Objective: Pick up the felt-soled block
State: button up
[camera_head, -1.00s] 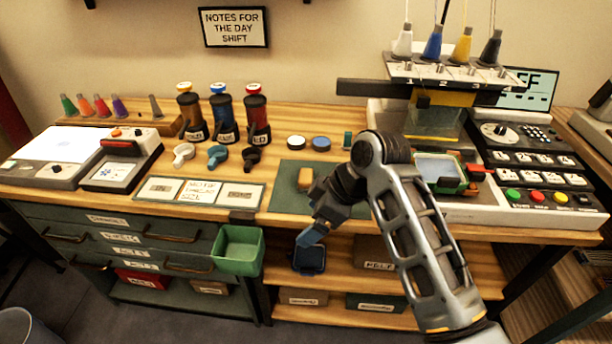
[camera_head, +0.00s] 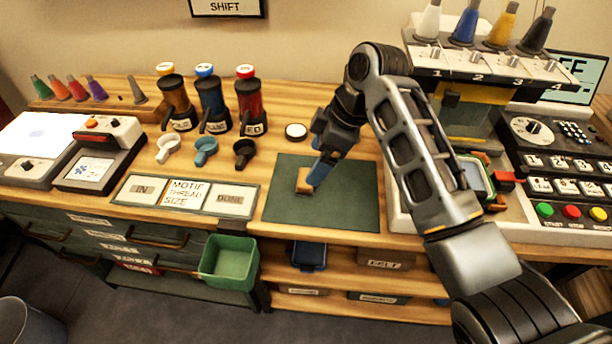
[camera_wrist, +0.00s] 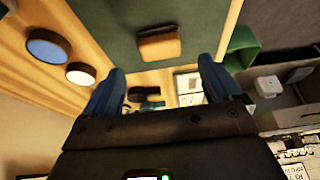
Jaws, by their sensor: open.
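The felt-soled block (camera_head: 304,181) is a small tan wooden block with a darker layer, lying on the dark green mat (camera_head: 345,205). In the wrist view the block (camera_wrist: 159,45) shows on the mat (camera_wrist: 190,20), ahead of the fingertips and roughly centred between them. My gripper (camera_head: 318,175) has blue fingers and is right beside the block in the head view, partly overlapping its right side. In the wrist view my gripper (camera_wrist: 165,80) is open with nothing between its fingers. Whether a finger touches the block I cannot tell.
A white-topped disc (camera_head: 296,131) stands behind the mat. Left are the IN/DONE card tray (camera_head: 187,194) and small scoops (camera_head: 205,150). The embroidery machine (camera_head: 450,115) stands to the right. A green bin (camera_head: 230,262) hangs at the table's front. The mat's right side is clear.

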jog(key=shift+p+x, duration=0.35)
jog(key=shift+x, duration=2.45)
jog(key=shift+c, duration=0.3)
jog(key=c, duration=1.1)
